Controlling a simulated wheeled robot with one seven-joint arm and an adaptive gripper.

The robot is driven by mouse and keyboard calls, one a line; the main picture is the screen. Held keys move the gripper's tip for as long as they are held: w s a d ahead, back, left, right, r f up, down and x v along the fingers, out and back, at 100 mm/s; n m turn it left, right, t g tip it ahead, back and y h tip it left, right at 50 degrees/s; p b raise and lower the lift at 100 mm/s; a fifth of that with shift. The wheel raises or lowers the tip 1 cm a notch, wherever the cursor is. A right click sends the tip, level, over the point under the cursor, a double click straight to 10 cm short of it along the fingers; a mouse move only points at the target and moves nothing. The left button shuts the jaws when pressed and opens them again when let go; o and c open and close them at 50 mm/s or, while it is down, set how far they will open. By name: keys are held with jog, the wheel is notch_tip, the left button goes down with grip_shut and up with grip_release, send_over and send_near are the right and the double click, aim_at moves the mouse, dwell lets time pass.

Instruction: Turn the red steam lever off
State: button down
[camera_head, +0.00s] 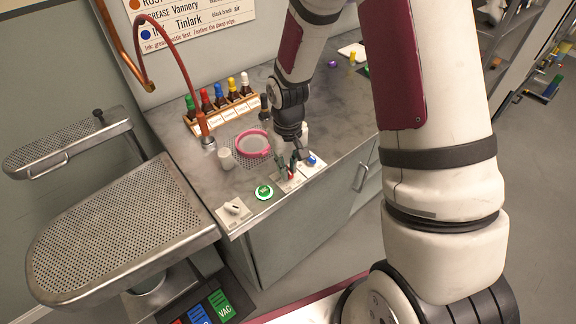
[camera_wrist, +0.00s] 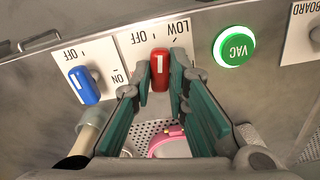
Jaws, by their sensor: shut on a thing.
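The red steam lever (camera_wrist: 161,72) stands on a white plate in the wrist view, between the "OFF" and "LOW" labels. Its white line runs nearly straight up the picture. My gripper (camera_wrist: 163,78) is shut on the lever, with a green-padded finger on each side. In the head view the gripper (camera_head: 292,163) reaches down to the front edge of the counter. The red lever shows there as a small red spot (camera_head: 291,174), partly hidden by the fingers.
A blue lever (camera_wrist: 84,84) sits on a neighbouring plate, close by. The green VAC button (camera_head: 264,192) and a white dial (camera_head: 233,208) lie along the same counter edge. A pink ring (camera_head: 253,143) and a rack of bottles (camera_head: 226,102) stand behind.

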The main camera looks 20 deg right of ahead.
jog(key=shift+n, duration=1.1)
jog(key=c, duration=1.6)
grip_release()
jog(key=shift+o, duration=0.2)
jog(key=shift+r, duration=0.1)
notch_tip(320, 180, up, 12)
